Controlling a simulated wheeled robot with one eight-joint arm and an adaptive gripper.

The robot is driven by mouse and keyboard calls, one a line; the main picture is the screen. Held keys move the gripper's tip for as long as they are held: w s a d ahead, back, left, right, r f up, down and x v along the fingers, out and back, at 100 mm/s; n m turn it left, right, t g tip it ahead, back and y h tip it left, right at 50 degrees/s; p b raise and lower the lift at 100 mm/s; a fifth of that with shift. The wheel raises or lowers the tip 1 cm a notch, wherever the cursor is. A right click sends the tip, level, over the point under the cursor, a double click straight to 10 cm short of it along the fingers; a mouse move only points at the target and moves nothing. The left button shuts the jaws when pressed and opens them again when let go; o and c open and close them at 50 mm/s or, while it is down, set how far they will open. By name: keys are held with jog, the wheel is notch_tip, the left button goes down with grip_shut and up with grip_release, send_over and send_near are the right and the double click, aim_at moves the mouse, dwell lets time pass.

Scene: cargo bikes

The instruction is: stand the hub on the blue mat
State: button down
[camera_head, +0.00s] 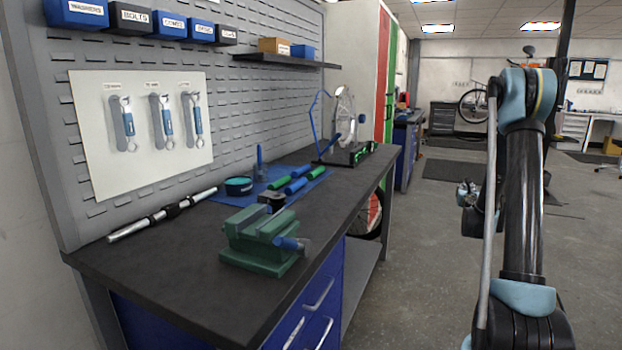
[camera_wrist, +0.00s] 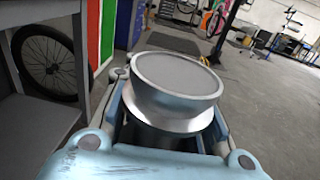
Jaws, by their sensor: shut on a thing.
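The hub (camera_wrist: 175,80), a silvery round body with a wide flat grey face and a flange, fills the middle of the wrist view. My gripper (camera_wrist: 172,122) is shut on it; the hub hides the fingertips. In the head view my gripper (camera_head: 468,194) is small and partly behind my arm, out over the floor to the right of the bench. The blue mat (camera_head: 224,197) lies on the dark workbench at left centre, well apart from the gripper. Things on the mat cover part of it.
A green vise (camera_head: 262,243) stands at the bench's front. A wheel stand (camera_head: 345,120) is at the far end. The floor beside the bench is open.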

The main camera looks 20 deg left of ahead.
jog(key=shift+a, duration=0.1)
jog(key=s+a+r+n+g+y, duration=0.1)
jog(key=s+a+r+n+y, duration=0.15)
jog(key=a, duration=0.85)
jog(key=s+a+r+n+y, duration=0.1)
jog(key=a+r+y, duration=0.25)
jog(key=a, duration=0.65)
jog(key=s+a+r+n+g+y, duration=0.1)
jog(key=s+a+r+n+y, duration=0.15)
jog(key=a, duration=0.85)
jog(key=s+a+r+n+g+y, duration=0.25)
jog(key=s+a+r, duration=0.25)
jog(key=s+a, duration=0.65)
jog(key=s+a+r+n+g+y, duration=0.25)
jog(key=s+a+r, duration=0.4)
jog(key=a, duration=0.85)
jog(key=shift+y, duration=0.45)
jog(key=shift+s+d+f, duration=0.1)
jog(key=shift+s+f, duration=0.1)
jog(key=shift+f, duration=1.55)
jog(key=shift+s+d+f, duration=0.1)
jog(key=shift+s+f, duration=0.15)
jog(key=shift+f, duration=1.55)
jog(key=shift+s+d+f, duration=0.1)
jog(key=shift+s+f, duration=0.1)
jog(key=shift+f, duration=1.55)
jog(key=c, duration=1.2)
grip_release()
jog(key=shift+f, duration=0.1)
jog(key=shift+o, duration=0.2)
